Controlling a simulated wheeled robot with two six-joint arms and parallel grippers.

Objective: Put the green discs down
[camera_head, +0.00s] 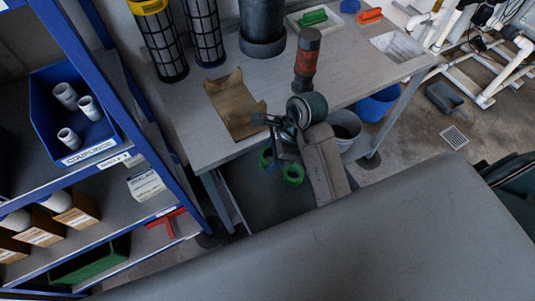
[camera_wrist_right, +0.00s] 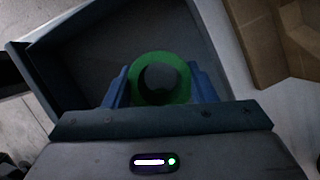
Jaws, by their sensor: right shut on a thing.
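My right gripper (camera_head: 280,168) hangs off the front edge of the workbench in the head view, with its blue fingers pointing down. It is shut on the green discs (camera_head: 293,174), which show as green rings at the fingers. In the right wrist view the green discs (camera_wrist_right: 160,58) appear as one thick ring with a dark hole, squeezed between the two blue fingers of the gripper (camera_wrist_right: 160,80). How many discs are stacked cannot be told. Below them is an open dark grey bin (camera_wrist_right: 85,50), which also shows in the head view (camera_head: 245,180). My left gripper is not in view.
A blue-framed shelf (camera_head: 165,160) stands close on the left.

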